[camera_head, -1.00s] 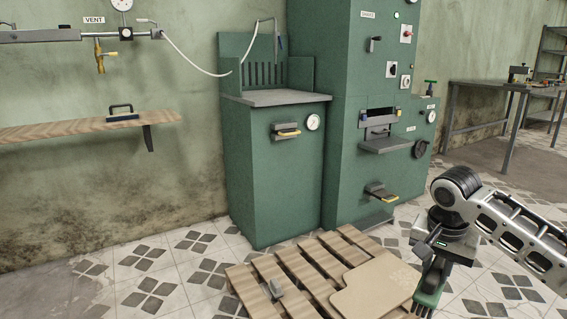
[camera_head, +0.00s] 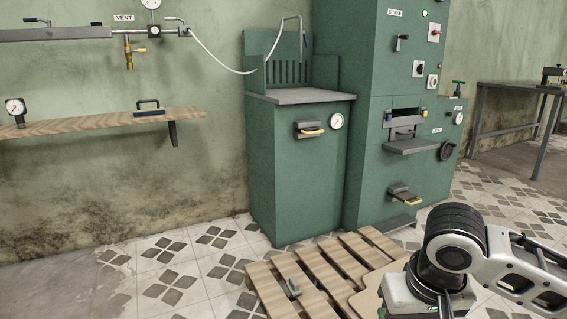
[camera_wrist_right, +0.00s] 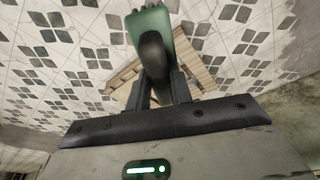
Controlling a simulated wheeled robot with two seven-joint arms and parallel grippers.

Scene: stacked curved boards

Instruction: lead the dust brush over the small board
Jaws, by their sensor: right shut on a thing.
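The small tan board (camera_head: 368,301) lies on the slatted wooden pallet (camera_head: 268,291) at the bottom of the head view. My right wrist covers most of it. In the right wrist view, my right gripper (camera_wrist_right: 160,88) is shut on the dark handle of the green dust brush (camera_wrist_right: 153,22). The brush's head points away from the gripper, toward the top of the picture. The pallet (camera_wrist_right: 205,76) shows behind the brush. I cannot tell whether the brush touches the board. The brush is hidden or out of frame in the head view. My left gripper is not in view.
A small grey piece (camera_head: 294,287) sits on the pallet's left slats. Green cabinets (camera_head: 300,165) stand just behind the pallet. A wall shelf (camera_head: 95,122) at left holds a gauge (camera_head: 15,108) and a handled block (camera_head: 149,109). Tiled floor (camera_head: 190,250) left of the pallet is clear.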

